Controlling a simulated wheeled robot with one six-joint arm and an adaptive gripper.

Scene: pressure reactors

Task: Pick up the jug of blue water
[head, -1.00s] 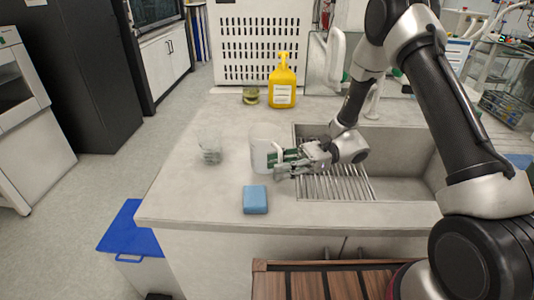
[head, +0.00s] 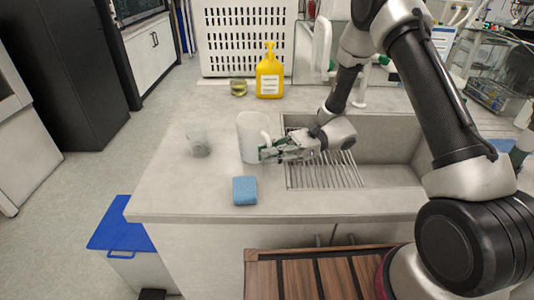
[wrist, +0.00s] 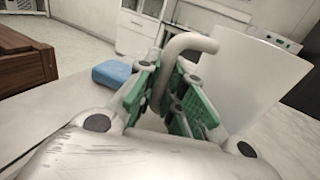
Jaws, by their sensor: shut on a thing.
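The jug (head: 252,137) is a whitish, cloudy vessel with a handle, upright on the counter left of the sink. No blue water shows through its wall in either view. My gripper (head: 268,152) reaches it from the right, at its handle. In the wrist view the jug's wall (wrist: 250,80) is large at the right, and its curved grey handle (wrist: 165,75) stands between the green-padded fingers of my gripper (wrist: 170,108). The fingers are shut on the handle. I cannot tell whether the jug's base is clear of the counter.
A blue sponge (head: 245,190) lies in front of the jug. A clear beaker (head: 199,143) stands to its left. A yellow bottle (head: 269,75) and a small glass of yellowish liquid (head: 238,88) stand behind. The sink (head: 390,150) with its rack is to the right.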

